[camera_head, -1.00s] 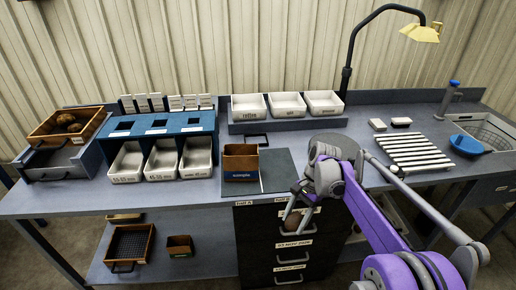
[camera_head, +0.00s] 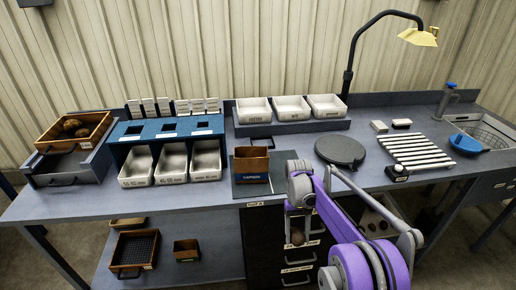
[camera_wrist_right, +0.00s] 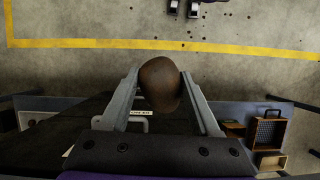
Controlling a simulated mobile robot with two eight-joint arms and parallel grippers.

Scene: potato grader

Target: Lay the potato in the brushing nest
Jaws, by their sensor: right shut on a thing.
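The brown potato (camera_wrist_right: 160,84) is between the two fingers of my right gripper (camera_wrist_right: 161,90) in the right wrist view, with both fingers against its sides. In the head view the potato (camera_head: 297,237) shows small and dark below the arm, in front of the drawer fronts and lower than the bench top. My right gripper (camera_head: 298,228) is partly hidden there by its own arm. My left gripper is not in view. I cannot tell which fixture is the brushing nest.
A round dark disc (camera_head: 340,150), a white roller rack (camera_head: 416,152) and a blue bowl (camera_head: 466,144) are on the right of the bench. A brown box (camera_head: 251,160) stands on a dark mat. White bins (camera_head: 206,161) and a potato crate (camera_head: 97,130) are left.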

